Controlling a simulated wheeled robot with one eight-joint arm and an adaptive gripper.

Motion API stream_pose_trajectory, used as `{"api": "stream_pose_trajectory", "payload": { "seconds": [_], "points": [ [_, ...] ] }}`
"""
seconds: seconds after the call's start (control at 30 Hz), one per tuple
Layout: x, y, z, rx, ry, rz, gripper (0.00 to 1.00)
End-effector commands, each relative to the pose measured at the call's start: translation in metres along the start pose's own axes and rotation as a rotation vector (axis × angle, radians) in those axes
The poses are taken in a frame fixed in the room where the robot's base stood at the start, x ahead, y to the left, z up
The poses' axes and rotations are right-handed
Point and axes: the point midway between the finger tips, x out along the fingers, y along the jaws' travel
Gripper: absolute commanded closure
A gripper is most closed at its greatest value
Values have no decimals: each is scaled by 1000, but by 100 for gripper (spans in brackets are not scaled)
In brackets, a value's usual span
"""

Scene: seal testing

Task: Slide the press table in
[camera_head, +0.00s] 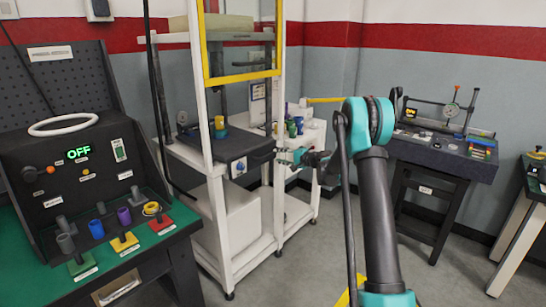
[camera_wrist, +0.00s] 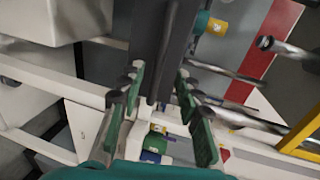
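The press table (camera_head: 228,147) is a dark, thick plate in the white press frame with the yellow-edged guard above it. In the head view it extends out of the frame towards my gripper. Contact cannot be told.
A test panel (camera_head: 75,165) reading OFF, with coloured fixtures, stands at the left. White shelving with coloured cups (camera_head: 295,125) is behind my gripper. A dark bench (camera_head: 440,150) with gauges stands at the right. Grey floor lies open between the stations.

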Motion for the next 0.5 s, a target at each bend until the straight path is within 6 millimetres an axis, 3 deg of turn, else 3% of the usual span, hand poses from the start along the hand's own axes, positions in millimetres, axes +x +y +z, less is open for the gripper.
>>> {"api": "stream_pose_trajectory", "payload": {
  "seconds": [0.2, 0.5],
  "points": [
    [-32, 0, 0, 0, 1, 0, 66],
    [-45, 0, 0, -1, 0, 0, 66]
  ]
}}
